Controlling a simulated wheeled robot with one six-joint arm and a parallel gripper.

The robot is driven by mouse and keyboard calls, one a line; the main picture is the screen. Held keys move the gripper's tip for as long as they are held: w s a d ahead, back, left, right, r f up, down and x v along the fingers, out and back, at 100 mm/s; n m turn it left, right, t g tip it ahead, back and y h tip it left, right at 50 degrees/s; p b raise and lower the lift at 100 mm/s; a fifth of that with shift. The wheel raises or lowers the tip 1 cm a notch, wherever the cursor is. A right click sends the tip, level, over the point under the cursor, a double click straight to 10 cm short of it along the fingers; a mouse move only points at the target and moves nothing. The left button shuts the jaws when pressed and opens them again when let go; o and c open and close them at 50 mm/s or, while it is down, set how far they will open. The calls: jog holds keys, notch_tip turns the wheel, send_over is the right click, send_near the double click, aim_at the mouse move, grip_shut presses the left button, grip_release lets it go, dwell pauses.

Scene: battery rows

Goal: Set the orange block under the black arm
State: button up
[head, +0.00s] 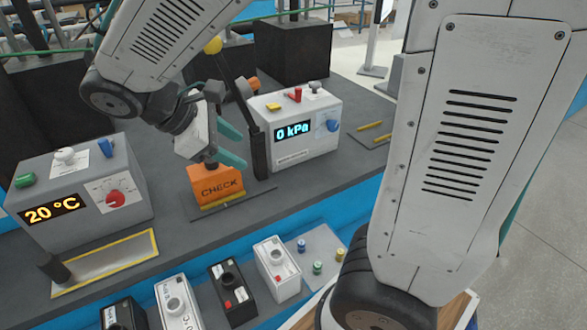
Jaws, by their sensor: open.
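The orange block (215,187), marked "CHECK", sits upright near the front edge of the dark bench, at a thin yellow-edged plate. My gripper (238,150), with teal fingers, is open just above and behind the block in this view. A small dark knob on the block's top shows below the gripper; I cannot tell whether the fingers touch it. A black arm (231,84) slants down to the right behind my gripper, towards a black upright (259,155) beside the white gauge box.
The "0 kPa" box (300,133) stands right of the block, the "20 °C" box (75,187) left. An empty yellow-rimmed plate (105,262) lies at the front left. Several black and white battery-like blocks (276,268) line a lower shelf.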

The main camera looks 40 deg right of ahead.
jog(key=s+d+r+m+t+y, duration=0.1)
jog(key=s+m+y, duration=0.3)
jog(key=s, duration=0.3)
jog(key=s+d+m+t+y, duration=0.1)
jog(key=s+m+t+y, duration=0.1)
jog(key=s+m+y, duration=0.2)
jog(key=shift+s+d+r+m, duration=0.2)
jog(key=shift+s+r+m, duration=0.2)
jog(key=shift+s+m, duration=1.35)
jog(key=shift+s, duration=0.1)
